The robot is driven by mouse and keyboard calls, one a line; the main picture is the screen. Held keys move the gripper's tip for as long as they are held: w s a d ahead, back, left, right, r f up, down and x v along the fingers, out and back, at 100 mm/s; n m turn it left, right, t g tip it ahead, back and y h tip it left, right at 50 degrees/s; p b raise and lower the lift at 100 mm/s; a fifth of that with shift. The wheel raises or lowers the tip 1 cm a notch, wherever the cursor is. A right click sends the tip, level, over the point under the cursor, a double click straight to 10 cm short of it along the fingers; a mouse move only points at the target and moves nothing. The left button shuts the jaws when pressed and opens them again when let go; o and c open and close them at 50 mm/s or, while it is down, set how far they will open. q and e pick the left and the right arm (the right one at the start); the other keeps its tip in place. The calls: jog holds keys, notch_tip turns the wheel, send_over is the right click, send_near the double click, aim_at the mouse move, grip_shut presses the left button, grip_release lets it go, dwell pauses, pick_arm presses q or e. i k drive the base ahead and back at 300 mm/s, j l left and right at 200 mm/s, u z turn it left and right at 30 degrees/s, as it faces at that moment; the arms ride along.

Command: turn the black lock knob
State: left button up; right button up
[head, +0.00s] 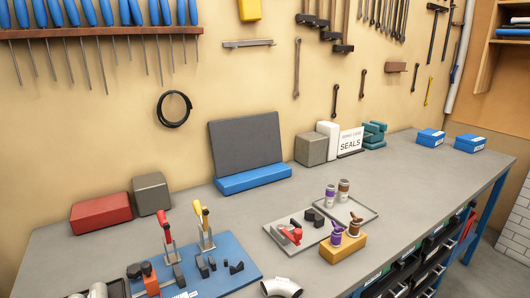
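A blue fixture plate (227,282) lies on the near left part of the bench. It carries a red-handled clamp (167,231), a yellow-handled clamp (203,222) and several small black blocks (236,267). At its left edge a small black knob-like piece (134,271) stands beside an orange-red piece; I cannot tell for sure that it is the lock knob. More black pieces (314,217) lie on a grey tray (278,231) with a red-handled part (291,234). Neither of my grippers is in view.
A red block (102,211), a grey block (151,193) and a dark panel on a blue base (253,178) stand behind. The bench's right part is mostly clear.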

aim_at(134, 271)
jog(key=u, duration=1.55)
